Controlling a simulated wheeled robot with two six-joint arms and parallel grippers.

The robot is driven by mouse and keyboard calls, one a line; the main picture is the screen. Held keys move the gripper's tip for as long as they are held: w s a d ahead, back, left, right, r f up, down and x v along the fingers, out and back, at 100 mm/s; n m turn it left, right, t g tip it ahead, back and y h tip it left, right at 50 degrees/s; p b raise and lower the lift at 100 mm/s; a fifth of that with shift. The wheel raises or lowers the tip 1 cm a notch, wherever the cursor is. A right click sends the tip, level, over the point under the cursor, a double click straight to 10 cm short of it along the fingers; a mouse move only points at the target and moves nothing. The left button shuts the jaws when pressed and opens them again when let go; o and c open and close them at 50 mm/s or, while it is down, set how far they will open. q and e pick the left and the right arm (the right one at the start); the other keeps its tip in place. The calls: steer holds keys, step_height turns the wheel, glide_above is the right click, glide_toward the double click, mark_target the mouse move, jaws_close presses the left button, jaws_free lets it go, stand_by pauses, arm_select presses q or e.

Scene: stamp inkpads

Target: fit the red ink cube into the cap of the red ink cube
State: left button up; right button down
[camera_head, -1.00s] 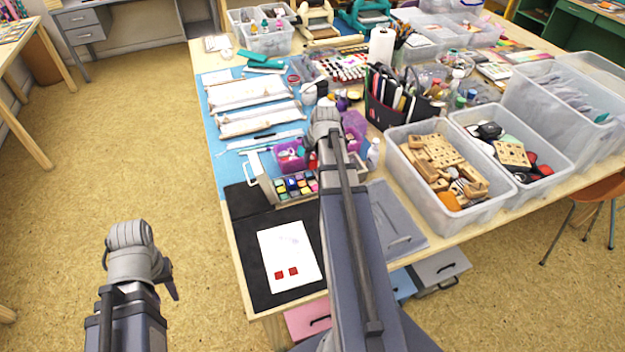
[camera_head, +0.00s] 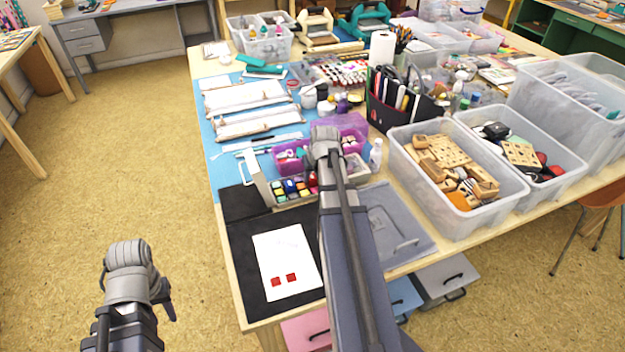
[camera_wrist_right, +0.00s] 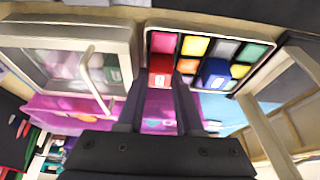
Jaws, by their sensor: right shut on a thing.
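My right gripper (camera_wrist_right: 160,90) is shut on a red block with a white label, which I take to be the red ink cube (camera_wrist_right: 160,72). In the head view this red cube (camera_head: 312,180) shows at the right end of the ink tray (camera_head: 250,182). In the right wrist view, a pinkish-red square (camera_wrist_right: 163,42) shows just beyond the cube in the tray; I cannot tell whether it is the cap, nor whether they touch. My right gripper's fingertips are hidden in the head view. My left gripper (camera_head: 165,305) hangs over the floor beside the table, its jaws unclear.
A white sheet (camera_head: 285,255) with two red squares lies on the black mat (camera_head: 245,275) in front. Clear bins (camera_head: 455,215) stand right.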

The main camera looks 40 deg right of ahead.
steer(key=shift+f, duration=0.15)
steer(key=c, duration=0.6)
jaws_free()
steer(key=shift+o, duration=0.2)
steer(key=p+v, duration=0.6)
steer(key=v, duration=0.2)
steer(key=shift+p, duration=0.3)
steer(key=shift+s+a+f, duration=0.1)
steer(key=shift+s+f, duration=0.05)
steer(key=shift+f, duration=0.05)
